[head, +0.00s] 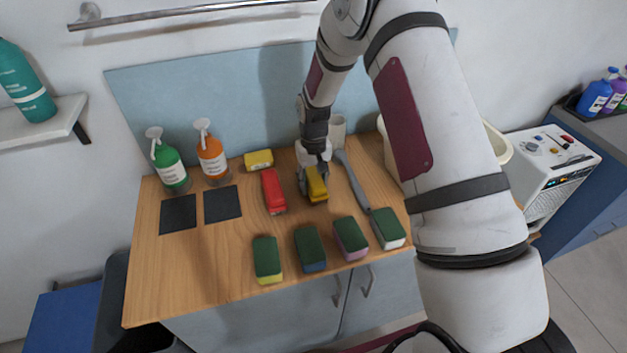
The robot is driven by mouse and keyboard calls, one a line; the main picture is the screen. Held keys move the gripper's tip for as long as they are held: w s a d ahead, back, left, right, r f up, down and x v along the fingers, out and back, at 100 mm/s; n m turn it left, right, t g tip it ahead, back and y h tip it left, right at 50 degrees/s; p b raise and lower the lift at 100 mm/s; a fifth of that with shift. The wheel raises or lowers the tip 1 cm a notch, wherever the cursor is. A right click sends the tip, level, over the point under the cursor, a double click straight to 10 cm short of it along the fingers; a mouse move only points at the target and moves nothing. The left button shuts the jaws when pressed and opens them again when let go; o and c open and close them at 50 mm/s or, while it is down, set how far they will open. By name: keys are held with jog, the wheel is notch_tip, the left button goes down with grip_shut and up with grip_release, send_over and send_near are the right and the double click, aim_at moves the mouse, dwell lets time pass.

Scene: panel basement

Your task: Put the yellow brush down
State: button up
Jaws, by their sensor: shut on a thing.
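The yellow brush (317,185) is in my gripper (313,181), over the middle of the wooden counter (200,275). My gripper is shut on it and points down. The fingers and wrist cover part of the brush. The brush is at or just above the counter; I cannot tell whether it touches. A red brush (273,190) lies on the counter just left of it.
A grey long-handled tool (352,180) lies close on the right. Several green-topped sponges (310,249) line the front. A yellow block (259,159), two spray bottles (213,158) and dark squares (222,204) are on the left. The front left counter is clear.

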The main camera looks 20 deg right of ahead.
jog(key=o, duration=1.2)
notch_tip(320, 180, up, 12)
jog(key=b, duration=0.2)
notch_tip(320, 180, up, 10)
jog(key=r+t, duration=0.1)
send_over(314, 175)
jog(key=s, duration=0.5)
jog(key=s+r+t, duration=0.2)
jog(key=s+r, duration=0.4)
jog(key=s, duration=0.6)
jog(key=s+r+t, duration=0.2)
jog(key=s+r, duration=0.3)
jog(key=s, duration=0.8)
jog(key=shift+s+r+t, duration=0.15)
jog(key=shift+r+t, duration=0.15)
jog(key=shift+r, duration=0.1)
